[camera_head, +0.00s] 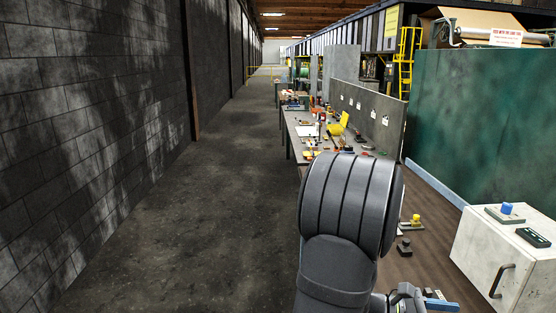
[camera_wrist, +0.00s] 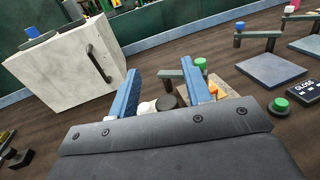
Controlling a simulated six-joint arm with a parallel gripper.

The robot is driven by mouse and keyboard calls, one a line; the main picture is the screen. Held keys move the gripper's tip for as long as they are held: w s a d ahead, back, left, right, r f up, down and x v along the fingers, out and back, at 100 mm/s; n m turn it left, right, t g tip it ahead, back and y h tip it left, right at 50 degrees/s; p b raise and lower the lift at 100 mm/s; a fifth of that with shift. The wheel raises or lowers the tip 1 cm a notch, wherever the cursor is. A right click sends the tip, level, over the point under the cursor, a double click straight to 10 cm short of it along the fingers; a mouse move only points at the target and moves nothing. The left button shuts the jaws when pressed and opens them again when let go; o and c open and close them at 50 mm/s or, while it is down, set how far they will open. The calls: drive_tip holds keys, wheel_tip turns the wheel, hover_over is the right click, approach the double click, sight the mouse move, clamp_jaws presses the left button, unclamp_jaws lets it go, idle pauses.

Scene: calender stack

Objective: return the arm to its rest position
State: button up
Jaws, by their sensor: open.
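My gripper (camera_wrist: 166,66) shows in the wrist view with its two blue fingers spread apart and nothing held between them. In the head view, my arm fills the lower middle, and my gripper (camera_head: 437,300) is partly seen at the bottom edge, low beside the bench. A dark round knob (camera_wrist: 166,102) and a small white piece show between the fingers, partly hidden by my gripper. I cannot tell how far the fingers are from these.
A white cabinet (camera_head: 503,262) with a dark handle stands right of my gripper; it also shows in the wrist view (camera_wrist: 62,70). A green panel (camera_head: 480,125) rises behind. A green-capped button (camera_wrist: 279,106) and blue-grey plates (camera_wrist: 270,70) lie right. A cluttered bench (camera_head: 300,128) stands ahead; the left aisle is clear.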

drive_tip(key=v, duration=1.6)
drive_tip(key=x, duration=1.7)
drive_tip(key=shift+s+d+f, duration=0.1)
drive_tip(key=shift+d+f, duration=0.25)
drive_tip(key=f, duration=0.5)
drive_tip(key=shift+a+f, duration=0.2)
drive_tip(key=shift+a, duration=0.15)
drive_tip(key=v, duration=1.3)
drive_tip(key=shift+a, duration=0.2)
drive_tip(key=shift+r, duration=0.1)
idle(1.9)
